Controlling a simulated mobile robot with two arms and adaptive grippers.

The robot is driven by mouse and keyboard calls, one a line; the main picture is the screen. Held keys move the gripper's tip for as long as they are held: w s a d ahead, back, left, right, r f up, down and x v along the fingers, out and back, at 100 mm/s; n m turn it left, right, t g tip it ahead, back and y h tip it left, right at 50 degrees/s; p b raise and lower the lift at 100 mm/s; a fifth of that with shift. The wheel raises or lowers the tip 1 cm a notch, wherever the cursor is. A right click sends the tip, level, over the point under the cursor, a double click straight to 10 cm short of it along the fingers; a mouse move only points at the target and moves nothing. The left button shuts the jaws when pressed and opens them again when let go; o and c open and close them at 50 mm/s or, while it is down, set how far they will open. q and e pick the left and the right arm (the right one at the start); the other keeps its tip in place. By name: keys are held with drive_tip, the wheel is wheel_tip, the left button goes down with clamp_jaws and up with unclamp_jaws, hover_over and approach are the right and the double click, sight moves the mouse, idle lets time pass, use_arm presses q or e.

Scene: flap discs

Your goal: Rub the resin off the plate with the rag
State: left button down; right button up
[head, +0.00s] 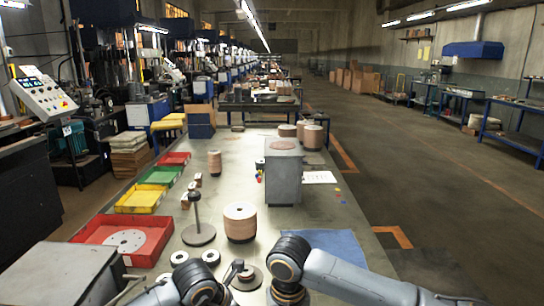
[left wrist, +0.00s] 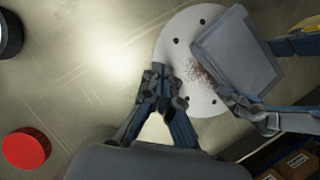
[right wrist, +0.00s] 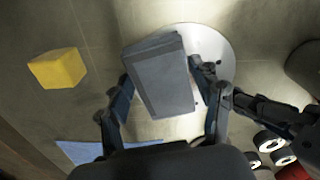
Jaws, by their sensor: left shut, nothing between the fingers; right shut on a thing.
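The plate (left wrist: 208,104) is a pale round disc with dark holes, lying on the bench. It also shows in the right wrist view (right wrist: 212,42), partly covered. A brownish speckled resin patch (left wrist: 199,74) is near its middle, beside the rag's edge. The rag (left wrist: 238,52) is a grey folded square pad, also in the right wrist view (right wrist: 162,82), over part of the plate. My right gripper (right wrist: 160,73) is shut on the rag. My left gripper (left wrist: 161,74) is shut and empty at the plate's edge. Whether the rag touches the plate, I cannot tell.
A blue cloth (head: 328,247) lies at the bench's right. A yellow block (right wrist: 57,68) and several disc rolls (right wrist: 265,141) lie around the plate. A red tray (head: 85,231) holding another holed disc, a post stand (head: 198,234) and a grey box (head: 284,177) stand further off.

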drive_tip(key=shift+s+f, duration=0.1)
drive_tip(key=shift+s, duration=1.2)
drive_tip(key=shift+w+d, duration=0.15)
drive_tip(key=shift+w, duration=3.4)
drive_tip(key=shift+s, duration=1.7)
drive_tip(key=shift+s+a, duration=0.2)
drive_tip(key=shift+s, duration=1.65)
drive_tip(key=shift+w+d, duration=0.15)
drive_tip(key=shift+w, duration=3.4)
drive_tip(key=shift+s, duration=1.75)
drive_tip(key=shift+s+f, duration=0.1)
drive_tip(key=shift+s, duration=1.75)
drive_tip(key=shift+w, duration=3.65)
